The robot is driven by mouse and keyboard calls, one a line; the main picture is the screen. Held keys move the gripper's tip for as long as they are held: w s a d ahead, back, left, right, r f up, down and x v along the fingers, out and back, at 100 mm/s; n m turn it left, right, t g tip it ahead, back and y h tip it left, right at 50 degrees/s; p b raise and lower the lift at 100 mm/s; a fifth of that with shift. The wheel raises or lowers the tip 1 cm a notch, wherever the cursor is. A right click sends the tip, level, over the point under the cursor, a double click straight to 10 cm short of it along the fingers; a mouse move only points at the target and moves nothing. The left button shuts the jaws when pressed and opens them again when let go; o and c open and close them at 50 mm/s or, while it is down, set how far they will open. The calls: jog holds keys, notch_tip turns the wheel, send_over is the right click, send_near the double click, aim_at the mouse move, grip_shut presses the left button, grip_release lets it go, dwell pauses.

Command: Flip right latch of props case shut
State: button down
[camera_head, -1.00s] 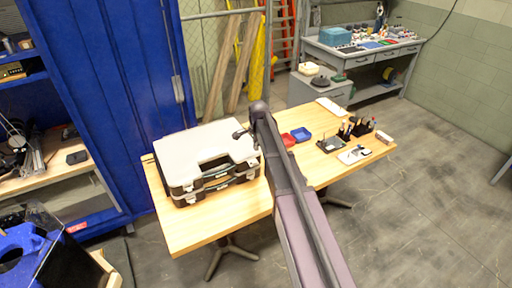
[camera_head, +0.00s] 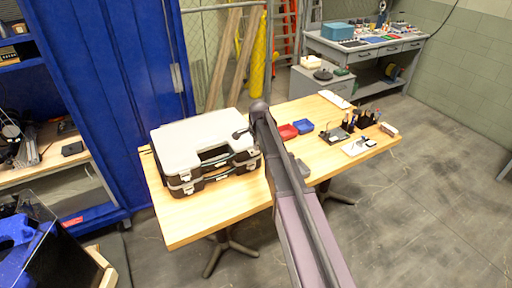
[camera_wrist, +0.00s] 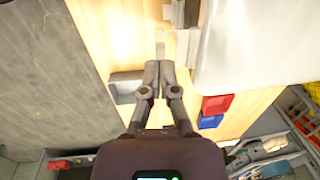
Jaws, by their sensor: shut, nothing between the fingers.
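The props case (camera_head: 200,135) lies closed on the wooden table, with a pale lid and dark front with a handle. Its left latch (camera_head: 187,178) shows at the front. The right latch (camera_head: 252,154) is small near the right front corner; I cannot tell its position. In the wrist view the pale lid (camera_wrist: 245,45) fills the upper right, with grey latch-like parts (camera_wrist: 178,13) at its edge. My gripper (camera_wrist: 158,66) is shut and empty, over the table and apart from the case. In the head view my arm hides the fingers.
A grey block (camera_wrist: 123,87) lies close beside my fingers. A red tray (camera_head: 287,131) and a blue tray (camera_head: 303,126) sit right of my arm, with pen holders (camera_head: 364,121) beyond. The table front left (camera_head: 195,225) is clear. A blue cabinet (camera_head: 110,80) stands behind.

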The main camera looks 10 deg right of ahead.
jog(key=shift+f, duration=0.45)
jog(key=shift+a+b, duration=0.25)
jog(key=shift+b, duration=0.05)
jog(key=shift+s, duration=0.1)
